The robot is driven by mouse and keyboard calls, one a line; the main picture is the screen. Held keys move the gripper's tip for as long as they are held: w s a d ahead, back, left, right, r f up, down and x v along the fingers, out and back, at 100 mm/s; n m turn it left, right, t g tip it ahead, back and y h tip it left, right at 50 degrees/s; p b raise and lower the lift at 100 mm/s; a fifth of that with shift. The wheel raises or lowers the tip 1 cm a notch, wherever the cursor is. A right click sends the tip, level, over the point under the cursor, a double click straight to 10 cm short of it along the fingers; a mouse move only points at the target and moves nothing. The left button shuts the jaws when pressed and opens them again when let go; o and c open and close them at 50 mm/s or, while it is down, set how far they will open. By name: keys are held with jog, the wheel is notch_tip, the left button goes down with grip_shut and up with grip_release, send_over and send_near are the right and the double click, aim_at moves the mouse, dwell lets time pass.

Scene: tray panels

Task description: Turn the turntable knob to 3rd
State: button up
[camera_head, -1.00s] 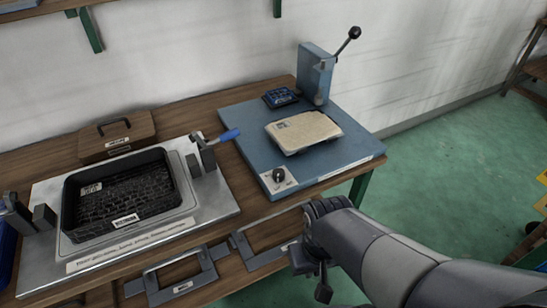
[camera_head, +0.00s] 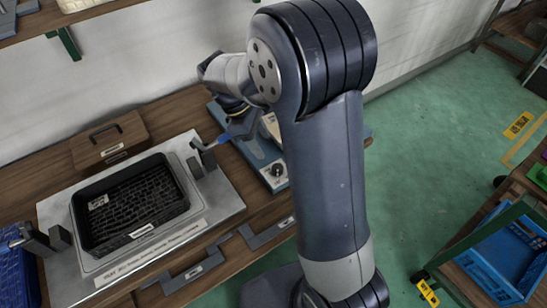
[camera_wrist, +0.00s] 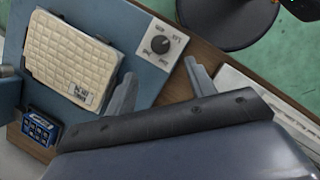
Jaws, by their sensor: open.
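The turntable knob (camera_wrist: 160,45) is a round black dial with a light pointer mark, on a white plate with small printed labels around it that I cannot read surely. It sits at the front corner of the blue turntable base (camera_wrist: 150,75) and also shows in the head view (camera_head: 277,170). My gripper (camera_wrist: 160,68) is open in the wrist view, its two grey fingers apart, one on each side below the knob in the picture. Nothing is between the fingers, and I cannot tell the height gap. In the head view my arm hides much of the turntable.
A cream quilted pad (camera_wrist: 72,57) lies on the base, with a small blue keypad box (camera_wrist: 40,127) near it. A black tray (camera_head: 130,205) in a metal fixture with a blue-handled clamp (camera_head: 208,147) stands at left. A brown case (camera_head: 110,140) is behind it.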

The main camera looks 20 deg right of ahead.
aim_at(277, 167)
jog(key=x, duration=1)
jog(key=shift+s+f, duration=0.1)
jog(key=shift+f, duration=0.1)
jog(key=c, duration=1)
jog(key=shift+o, duration=0.2)
